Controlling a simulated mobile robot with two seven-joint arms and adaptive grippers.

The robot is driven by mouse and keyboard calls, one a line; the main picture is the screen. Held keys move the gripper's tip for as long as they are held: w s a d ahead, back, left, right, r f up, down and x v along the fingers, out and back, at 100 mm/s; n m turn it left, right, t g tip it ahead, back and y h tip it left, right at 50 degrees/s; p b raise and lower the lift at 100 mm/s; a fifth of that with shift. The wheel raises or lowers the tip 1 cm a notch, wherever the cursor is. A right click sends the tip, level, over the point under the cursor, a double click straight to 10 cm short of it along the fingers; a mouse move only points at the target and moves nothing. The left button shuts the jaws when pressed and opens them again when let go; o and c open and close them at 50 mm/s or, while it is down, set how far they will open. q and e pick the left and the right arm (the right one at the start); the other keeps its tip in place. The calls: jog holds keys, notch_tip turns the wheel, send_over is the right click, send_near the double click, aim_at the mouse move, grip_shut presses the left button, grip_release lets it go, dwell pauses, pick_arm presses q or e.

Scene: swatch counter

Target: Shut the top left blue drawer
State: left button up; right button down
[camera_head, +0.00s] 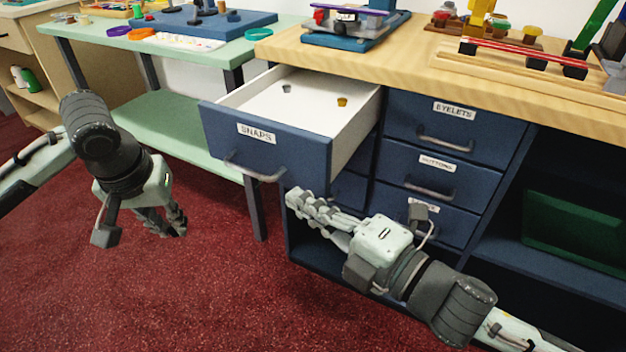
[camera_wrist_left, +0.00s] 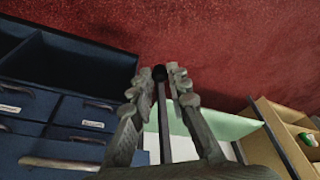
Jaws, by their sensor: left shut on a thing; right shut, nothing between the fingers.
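The top left blue drawer (camera_head: 270,150), labelled SNAPS, is pulled far out of the cabinet. Its handle (camera_head: 255,175) is on the front, and two small pieces lie on its white floor. My right gripper (camera_head: 293,197) is shut and empty just below the drawer front's lower right corner; I cannot tell if it touches. My left gripper (camera_head: 170,228) hangs over the carpet, left of and apart from the drawer. The drawer handle (camera_wrist_left: 60,163) shows at lower left there.
The closed EYELETS (camera_head: 450,125) and BUTTONS (camera_head: 430,170) drawers are right of the open one. A green table (camera_head: 190,140) stands at left, its dark leg (camera_head: 255,208) near the drawer. The wooden countertop (camera_head: 400,65) carries tools. The red carpet in front is clear.

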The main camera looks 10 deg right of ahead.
aim_at(313, 184)
pick_arm(q)
jog(key=shift+r, duration=0.1)
pick_arm(e)
jog(key=w, duration=0.1)
jog(key=w+d, duration=0.1)
jog(key=w, duration=0.1)
jog(key=shift+w+d, duration=0.4)
jog(key=shift+w, duration=0.1)
